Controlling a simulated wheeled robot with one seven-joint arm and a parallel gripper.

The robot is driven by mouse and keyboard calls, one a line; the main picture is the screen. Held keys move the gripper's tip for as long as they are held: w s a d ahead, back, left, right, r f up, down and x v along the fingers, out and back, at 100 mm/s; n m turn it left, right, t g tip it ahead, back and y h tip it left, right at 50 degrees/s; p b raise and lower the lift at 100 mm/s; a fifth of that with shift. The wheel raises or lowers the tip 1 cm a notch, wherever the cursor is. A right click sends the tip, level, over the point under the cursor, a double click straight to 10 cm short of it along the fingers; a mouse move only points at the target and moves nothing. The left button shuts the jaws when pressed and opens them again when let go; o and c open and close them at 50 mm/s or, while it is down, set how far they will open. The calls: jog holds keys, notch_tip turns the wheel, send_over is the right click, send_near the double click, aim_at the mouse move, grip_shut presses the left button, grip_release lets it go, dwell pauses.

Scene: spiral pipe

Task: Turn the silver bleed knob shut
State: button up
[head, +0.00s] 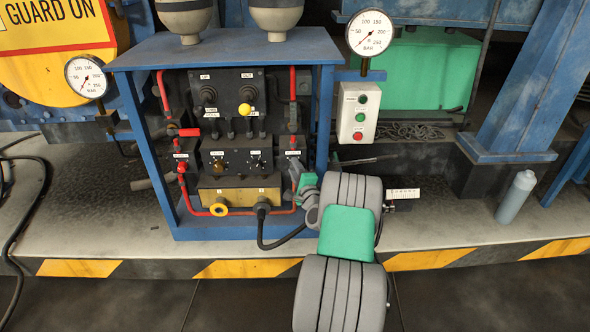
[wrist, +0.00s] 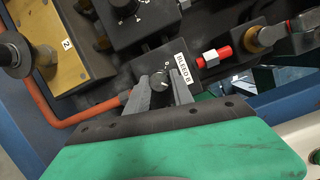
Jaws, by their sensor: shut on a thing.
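The silver bleed knob (wrist: 160,83) sits on a dark block beside a white label reading BLEED B (wrist: 183,77). In the wrist view its round face shows between the two grey fingers of my gripper (wrist: 159,86), with a finger on each side. My gripper is shut on the knob. In the head view my gripper (head: 298,174) reaches into the lower right of the blue cabinet, and the knob is hidden there behind my arm.
The blue cabinet frame (head: 325,120) stands close on the right. A red-and-silver fitting (wrist: 217,54) and a brass fitting (wrist: 268,36) lie beyond the label. A red pipe (wrist: 82,117) runs along the left. A black hose (head: 281,240) hangs below.

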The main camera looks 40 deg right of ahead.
jog(key=shift+n, duration=0.3)
grip_shut()
jog(key=shift+w+a+r+n+g+h+p, duration=0.15)
jog(key=shift+n+g+h, duration=0.5)
jog(key=shift+n, duration=1.7)
jog(key=shift+s+f+n+g+h+p, duration=0.15)
jog(key=shift+n+g, duration=0.95)
jog(key=shift+n, duration=1.3)
jog(key=shift+w+a+r+n+g+h+p, duration=0.25)
jog(key=shift+n+g, duration=0.6)
jog(key=shift+n, duration=1.5)
jog(key=shift+s+d+f, duration=0.1)
jog(key=shift+d, duration=0.1)
jog(key=o, duration=1)
grip_release()
jog(key=p+v, duration=0.2)
jog(key=v, duration=0.5)
jog(key=shift+s+a, duration=0.25)
jog(key=shift+s, duration=0.05)
